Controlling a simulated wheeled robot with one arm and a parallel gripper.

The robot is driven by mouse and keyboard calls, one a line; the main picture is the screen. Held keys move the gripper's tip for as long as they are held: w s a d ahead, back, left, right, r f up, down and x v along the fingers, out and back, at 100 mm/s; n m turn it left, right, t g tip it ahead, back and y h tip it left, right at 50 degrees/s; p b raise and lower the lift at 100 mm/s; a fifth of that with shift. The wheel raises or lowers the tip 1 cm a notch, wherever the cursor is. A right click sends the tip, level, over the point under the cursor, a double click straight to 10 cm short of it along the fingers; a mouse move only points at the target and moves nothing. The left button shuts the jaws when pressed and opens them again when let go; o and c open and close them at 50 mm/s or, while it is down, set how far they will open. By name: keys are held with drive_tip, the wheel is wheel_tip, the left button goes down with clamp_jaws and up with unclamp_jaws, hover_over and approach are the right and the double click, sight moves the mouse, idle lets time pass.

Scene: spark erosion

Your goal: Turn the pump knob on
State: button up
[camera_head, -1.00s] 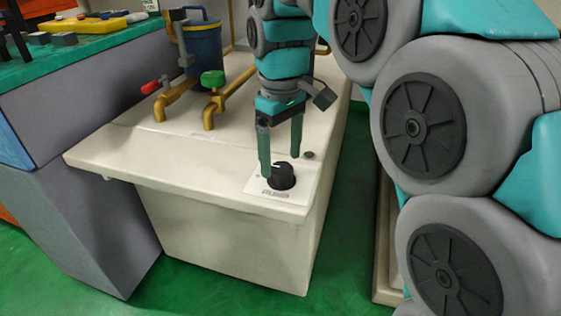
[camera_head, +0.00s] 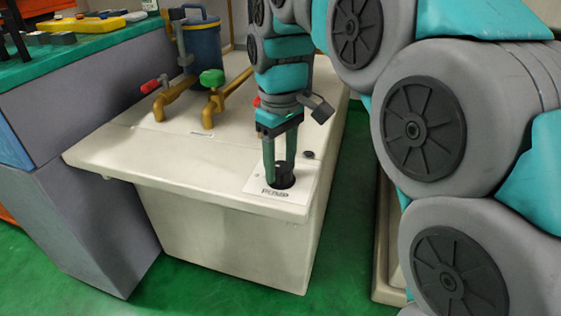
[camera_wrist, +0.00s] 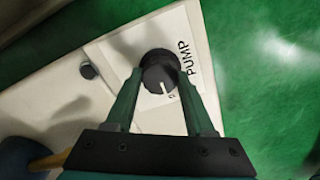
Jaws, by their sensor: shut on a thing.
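The black pump knob (camera_head: 281,179) stands on a white label plate (camera_head: 256,187) at the front right corner of the cream tank top. In the wrist view the knob (camera_wrist: 159,73) shows a white pointer line, and the plate (camera_wrist: 133,53) beside it reads PUMP. My gripper (camera_head: 280,168) reaches down from above with one finger on each side of the knob and is shut on it. In the wrist view the fingers (camera_wrist: 158,88) flank the knob. The knob's lower side is partly hidden by the fingers in the head view.
A small black button (camera_head: 309,155) sits just behind the knob. Brass pipes with a red-handled valve (camera_head: 150,86) and a green-handled valve (camera_head: 212,78) stand further left, near a blue canister (camera_head: 203,45). The tank top (camera_head: 150,150) left of the plate is clear.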

clamp_jaws()
drive_tip(key=m, duration=0.4)
drive_tip(key=shift+m, duration=0.4)
drive_tip(key=m+p, duration=0.1)
drive_tip(key=m, duration=0.3)
drive_tip(key=shift+d+r+m, duration=0.1)
drive_tip(key=shift+m, duration=0.2)
drive_tip(key=m+p, duration=0.1)
drive_tip(key=m, duration=0.3)
drive_tip(key=shift+m+p, duration=0.9)
drive_tip(key=shift+m, duration=1.4)
